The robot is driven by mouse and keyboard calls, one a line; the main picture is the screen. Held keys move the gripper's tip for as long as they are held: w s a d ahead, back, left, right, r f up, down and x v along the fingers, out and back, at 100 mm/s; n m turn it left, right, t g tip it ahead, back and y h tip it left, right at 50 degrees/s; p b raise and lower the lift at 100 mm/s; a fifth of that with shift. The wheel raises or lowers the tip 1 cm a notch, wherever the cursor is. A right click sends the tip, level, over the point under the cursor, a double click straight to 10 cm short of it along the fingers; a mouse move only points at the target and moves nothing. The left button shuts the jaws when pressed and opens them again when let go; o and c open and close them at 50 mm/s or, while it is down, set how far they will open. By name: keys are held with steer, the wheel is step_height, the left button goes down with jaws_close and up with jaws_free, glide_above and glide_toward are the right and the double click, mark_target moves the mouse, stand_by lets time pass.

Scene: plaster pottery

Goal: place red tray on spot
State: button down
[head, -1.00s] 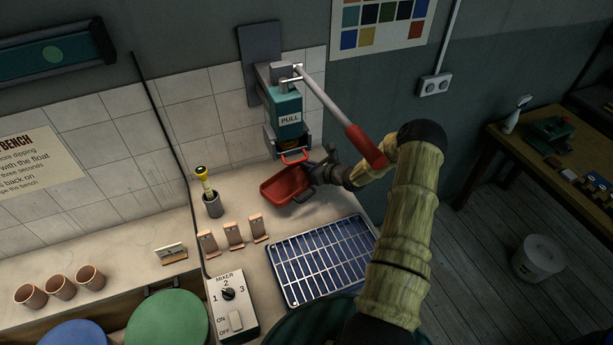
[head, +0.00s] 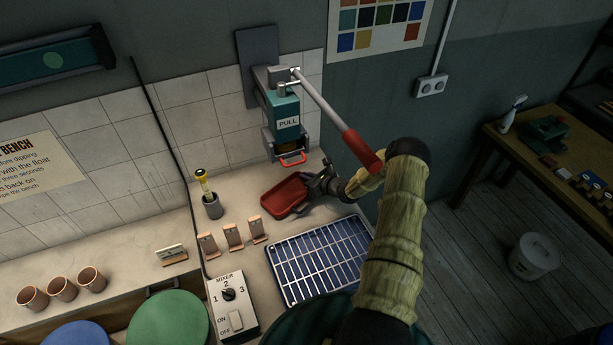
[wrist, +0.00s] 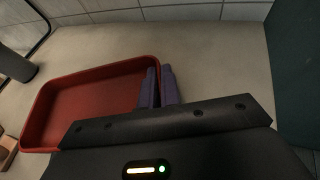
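The red tray (head: 284,196) is a shallow rectangular tray, empty, over the bench top left of my gripper. It looks level and at or very near the bench surface; I cannot tell if it touches. My gripper (head: 311,190) is at the tray's right end. In the wrist view the tray (wrist: 90,100) lies to the left, and my gripper's two dark fingers (wrist: 160,86) are close together on its right wall, one inside and one outside. I cannot make out a marked spot on the bench.
The teal PULL dispenser (head: 283,112) with its long lever hangs on the wall behind the tray. A blue rack with metal bars (head: 318,258) lies in front. Small tan stands (head: 233,236) and a yellow-topped tool in a grey holder (head: 212,205) are left.

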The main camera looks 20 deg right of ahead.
steer(key=shift+f, duration=0.1)
steer(key=c, duration=1.6)
jaws_free()
steer(key=shift+d, duration=0.1)
steer(key=b+v, duration=0.3)
steer(key=v, duration=0.9)
